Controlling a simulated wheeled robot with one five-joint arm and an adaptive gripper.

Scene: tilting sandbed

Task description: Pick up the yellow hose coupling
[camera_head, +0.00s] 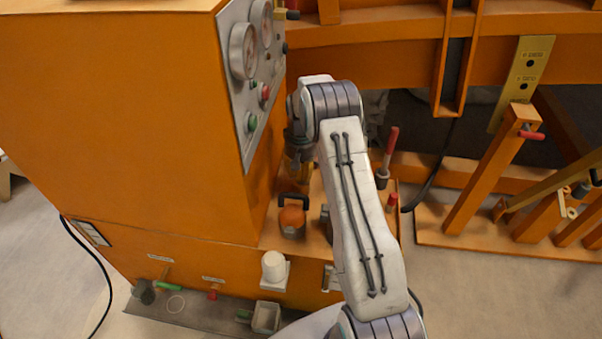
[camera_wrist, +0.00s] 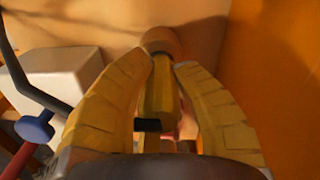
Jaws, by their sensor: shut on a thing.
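The yellow hose coupling (camera_wrist: 158,92) stands between the fingers of my gripper (camera_wrist: 166,75) in the wrist view. It is a yellow body with a brownish rounded end at the top and a dark piece low on its left side. My gripper's yellow ridged fingers are shut on it from both sides. In the head view my gripper (camera_head: 298,165) points down over the orange ledge beside the cabinet; the coupling cannot be told apart from the fingers there. The wrist view does not clearly show whether the coupling touches the surface.
An orange cabinet (camera_head: 120,120) with a gauge panel (camera_head: 243,90) stands close on the left. An orange-grey item with a black handle (camera_head: 292,216) and a red-handled tool (camera_head: 389,150) stand nearby on the ledge. Orange beams (camera_head: 490,170) stand right.

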